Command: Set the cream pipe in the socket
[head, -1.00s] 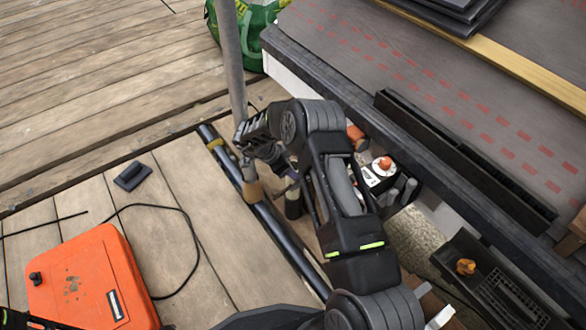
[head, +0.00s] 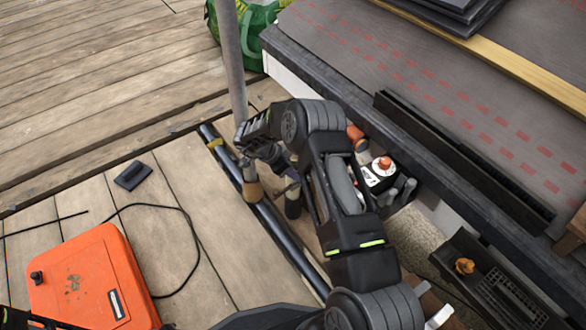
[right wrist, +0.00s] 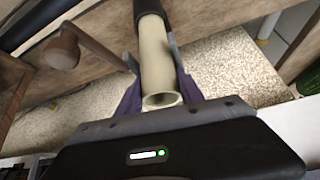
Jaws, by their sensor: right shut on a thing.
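The cream pipe (right wrist: 154,58) is in the right wrist view, its open near end facing the camera. My right gripper (right wrist: 155,85) is shut on it, with a purple finger on either side. The pipe's far end meets a dark round piece (right wrist: 148,8) at the top edge; I cannot tell if this is the socket or if the pipe is inside it. In the head view my right gripper (head: 287,178) is low beside the bench and largely hidden by its own arm, and the pipe is not clearly seen. My left gripper is not in view.
A grey upright pole (head: 231,60) stands beside the arm. A long dark pipe (head: 272,220) lies on the boards. The bench edge (head: 400,150) is close on the right. An orange case (head: 90,275) and a cable lie at left. Bare boards are free at upper left.

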